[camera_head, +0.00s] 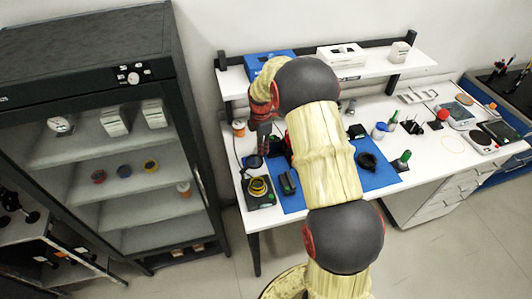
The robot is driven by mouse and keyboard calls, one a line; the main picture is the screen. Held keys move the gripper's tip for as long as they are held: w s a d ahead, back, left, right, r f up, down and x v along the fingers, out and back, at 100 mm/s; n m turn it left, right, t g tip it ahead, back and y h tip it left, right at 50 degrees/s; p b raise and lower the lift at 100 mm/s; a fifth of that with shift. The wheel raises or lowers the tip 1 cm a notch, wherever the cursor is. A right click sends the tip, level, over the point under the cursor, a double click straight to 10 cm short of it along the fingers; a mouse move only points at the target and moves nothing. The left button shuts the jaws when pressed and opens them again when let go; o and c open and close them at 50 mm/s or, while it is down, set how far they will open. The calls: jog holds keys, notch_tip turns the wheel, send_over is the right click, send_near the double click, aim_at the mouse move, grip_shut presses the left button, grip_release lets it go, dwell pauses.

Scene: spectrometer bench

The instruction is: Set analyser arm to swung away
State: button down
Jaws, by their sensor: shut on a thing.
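My gripper (262,143) points down over the left part of the bench, its fingers small and dark. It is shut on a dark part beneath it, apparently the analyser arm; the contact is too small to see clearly. A dark round-ended piece (253,162) shows just below the fingers. Below that, a device with a yellow ring (259,187) stands at the bench's front left. My arm covers the middle of the blue mat (378,180) and hides part of what stands there.
A glass-front cabinet (110,150) stands close on the left. A shelf (375,62) with boxes runs above the bench back. A dark oblong block (288,183) and a black round holder (367,161) stand on the mat. Bottles and a balance (482,143) are at the right.

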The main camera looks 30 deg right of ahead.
jog(key=w+a+n, duration=0.5)
jog(key=w+n, duration=0.1)
jog(key=n, duration=0.2)
jog(key=shift+w+n, duration=0.3)
jog(key=shift+w, duration=0.05)
jog(key=shift+r, duration=0.1)
dwell(0.3)
jog(key=c, duration=1.8)
grip_release()
jog(key=shift+c, duration=0.2)
notch_tip(320, 180, up, 12)
jog(key=shift+f, duration=0.1)
